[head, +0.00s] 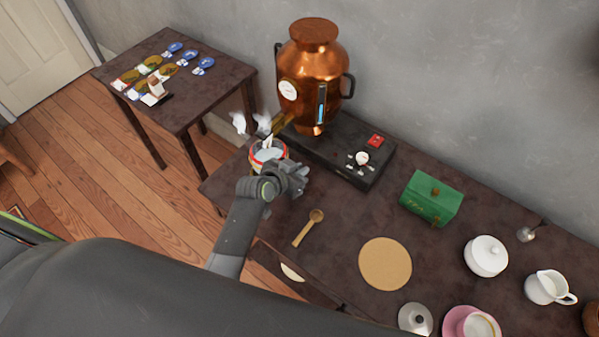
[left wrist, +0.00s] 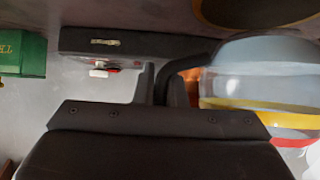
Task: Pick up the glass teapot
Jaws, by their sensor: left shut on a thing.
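The glass teapot (head: 268,152), with red and yellow bands, is below the copper urn's tap at the left end of the long table. Its near side is partly hidden by my left gripper (head: 291,176). In the left wrist view the glass teapot (left wrist: 262,82) fills the right side, and its dark curved handle (left wrist: 185,62) runs down between the fingers. My left gripper (left wrist: 165,88) is shut on this handle. I cannot tell whether the teapot's base touches the table. My right gripper is in neither view.
The copper urn (head: 310,75) and its black base (head: 335,150) stand just behind the teapot. White steam (head: 250,123) shows beside it. A wooden spoon (head: 308,228), round mat (head: 385,264), green box (head: 431,199) and metal lid (head: 415,319) lie to the right.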

